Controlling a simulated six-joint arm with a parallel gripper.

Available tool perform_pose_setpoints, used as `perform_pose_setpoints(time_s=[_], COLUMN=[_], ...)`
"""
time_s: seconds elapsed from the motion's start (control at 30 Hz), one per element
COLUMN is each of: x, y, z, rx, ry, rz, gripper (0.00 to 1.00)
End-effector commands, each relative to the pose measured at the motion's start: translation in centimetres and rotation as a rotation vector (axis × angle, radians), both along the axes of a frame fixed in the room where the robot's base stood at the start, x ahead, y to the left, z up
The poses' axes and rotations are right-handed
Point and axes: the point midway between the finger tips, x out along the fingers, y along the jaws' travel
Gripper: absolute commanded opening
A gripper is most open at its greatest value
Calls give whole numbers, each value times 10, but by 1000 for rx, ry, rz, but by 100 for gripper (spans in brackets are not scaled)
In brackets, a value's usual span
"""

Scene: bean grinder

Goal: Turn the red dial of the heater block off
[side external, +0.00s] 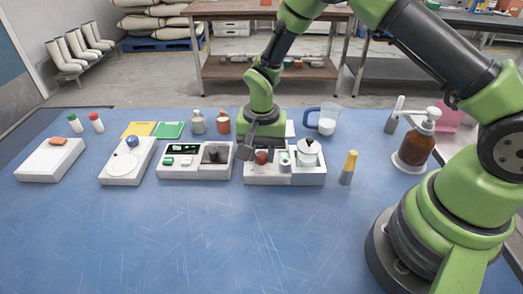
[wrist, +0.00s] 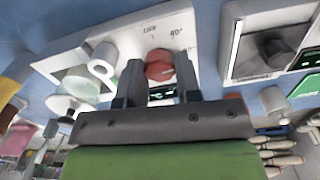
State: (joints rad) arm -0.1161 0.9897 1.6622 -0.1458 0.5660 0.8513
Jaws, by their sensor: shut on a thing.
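The heater block (side external: 306,178) is a white unit on the blue table, right of centre in the side view; it also shows in the wrist view (wrist: 118,33). Its red dial (side external: 262,157) is on the front left part, beside printed marks and a small lit display. In the wrist view, my gripper (wrist: 160,74) has its two dark fingers on either side of the red dial (wrist: 157,62), shut on it. In the side view my gripper (side external: 249,150) reaches down to the dial from behind. The dial's exact pointer setting is too small to read.
A white unit with a dark square (side external: 195,173) is close on the left. A yellow-topped grey bottle (side external: 348,168) stands right. The front table is clear.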

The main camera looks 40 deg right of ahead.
Motion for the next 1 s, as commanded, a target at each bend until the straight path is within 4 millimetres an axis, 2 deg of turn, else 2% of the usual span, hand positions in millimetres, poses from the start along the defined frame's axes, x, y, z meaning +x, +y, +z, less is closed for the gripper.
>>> perform_pose_setpoints(time_s=[1.0], x=[-1], y=[1], z=[0], rx=[1], ry=[4], rz=[925], gripper=[8])
